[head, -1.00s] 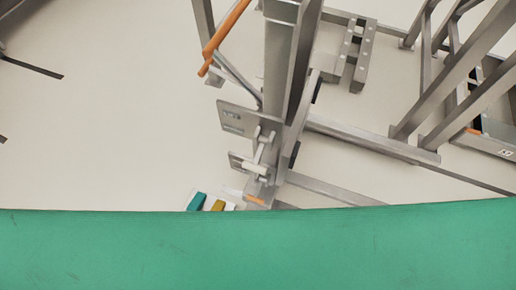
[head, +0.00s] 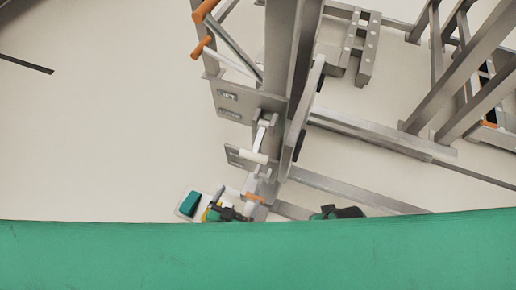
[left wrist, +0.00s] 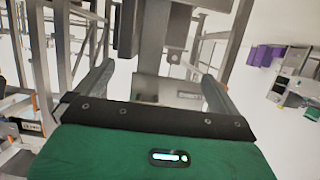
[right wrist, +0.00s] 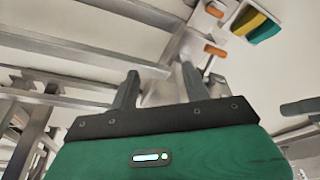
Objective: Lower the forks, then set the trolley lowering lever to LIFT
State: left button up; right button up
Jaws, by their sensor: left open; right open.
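The steel trolley's upright column (head: 283,50) stands in the middle of the head view. A lever with a white grip (head: 252,156) sits low beside it, below a plate (head: 232,98) with two small labels; the upper one appears to read LIFT. The forks cannot be clearly made out. My right gripper (head: 340,211) is open, right of the column, also at the cover's edge.
Orange-ended handles (head: 201,47) stick out left of the column. A teal block (head: 190,203) on a pale base lies at the lower left. Steel frames (head: 460,80) stand at right. Long floor rails (head: 370,138) run right from the column.

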aim_at(255, 150)
pick_arm(q)
notch_tip(255, 150, up, 11)
jog(key=w+d+t+h+b, duration=0.1)
jog(key=t+b, duration=0.2)
jog(key=x, duration=0.9)
jog(key=shift+d+r+b, duration=0.15)
jog(key=shift+r+b, duration=0.1)
jog(key=shift+b, duration=0.15)
jog(key=x, duration=0.3)
jog(key=shift+w+d, duration=0.1)
jog(key=shift+w, duration=0.15)
jog(key=shift+w+d, duration=0.2)
jog(key=shift+w, duration=0.3)
pick_arm(e)
notch_tip(255, 150, up, 10)
jog(key=s+t, duration=0.1)
jog(key=shift+a+f, duration=0.25)
jog(key=shift+a, duration=0.05)
